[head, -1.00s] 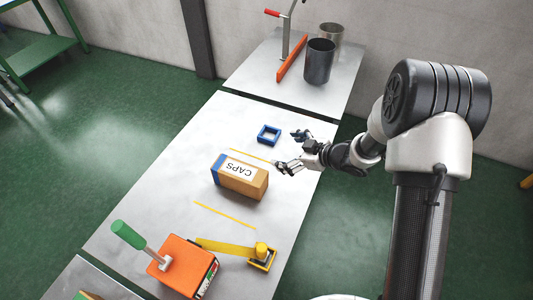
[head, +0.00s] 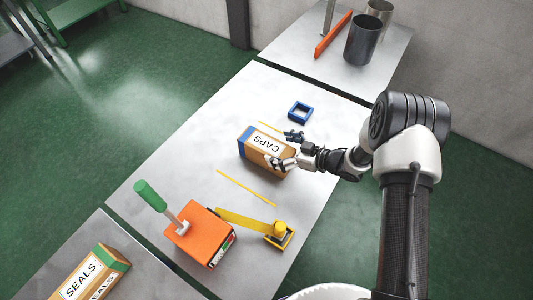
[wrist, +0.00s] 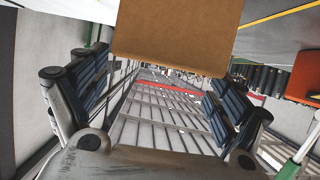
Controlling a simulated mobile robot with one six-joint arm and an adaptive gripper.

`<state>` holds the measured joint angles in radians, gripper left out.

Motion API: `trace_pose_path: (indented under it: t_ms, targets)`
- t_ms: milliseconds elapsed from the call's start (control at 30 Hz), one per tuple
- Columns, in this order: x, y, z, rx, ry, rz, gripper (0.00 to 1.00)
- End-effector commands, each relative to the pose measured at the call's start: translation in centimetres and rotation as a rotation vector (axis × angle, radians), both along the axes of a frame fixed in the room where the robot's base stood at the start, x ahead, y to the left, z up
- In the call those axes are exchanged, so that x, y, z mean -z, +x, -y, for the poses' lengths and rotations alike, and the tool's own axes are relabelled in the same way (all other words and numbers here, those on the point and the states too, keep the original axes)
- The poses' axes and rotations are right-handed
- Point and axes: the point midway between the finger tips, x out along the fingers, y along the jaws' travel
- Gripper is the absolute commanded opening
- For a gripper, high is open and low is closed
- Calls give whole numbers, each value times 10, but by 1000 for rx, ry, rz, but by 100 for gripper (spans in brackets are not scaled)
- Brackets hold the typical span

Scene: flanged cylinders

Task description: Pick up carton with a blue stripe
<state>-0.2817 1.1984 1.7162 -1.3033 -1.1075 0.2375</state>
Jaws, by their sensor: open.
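The carton with a blue stripe (head: 247,142) is a brown box with a white label reading CAPS. It lies on the grey metal table, its blue end to the left. My gripper (head: 289,149) is at the carton's right end, with one finger on each side of it in the head view. In the wrist view the carton's plain brown face (wrist: 178,38) fills the top middle, between the two open fingers (wrist: 165,90). The fingers show gaps to the carton there. I cannot tell whether either finger touches it.
A blue square frame (head: 300,112) lies behind the carton. Yellow lines mark the table on both sides. An orange box with a green-handled lever (head: 199,237) and a yellow arm (head: 250,222) stand in front. A SEALS carton (head: 92,275) is at the lower left.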

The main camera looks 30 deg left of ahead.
Motion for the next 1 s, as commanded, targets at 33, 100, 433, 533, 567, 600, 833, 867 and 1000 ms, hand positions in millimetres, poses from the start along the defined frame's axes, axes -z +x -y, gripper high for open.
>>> trace_pose_path:
  t_ms: [33,100,433,533,567,600,833,867,1000]
  targets:
    - [2,0,-4,-1,0,1,90]
    - [3,1,-7,0,0,1,90]
    - [16,3,-40,-3,0,2,90]
    - [21,4,-52,-1,-1,0,90]
    - [22,4,-54,-1,-2,0,90]
    - [22,5,-55,0,-2,1,90]
    - [21,5,-55,1,-2,0,87]
    - [21,5,-55,1,-2,0,85]
    - [21,5,-55,1,-2,0,76]
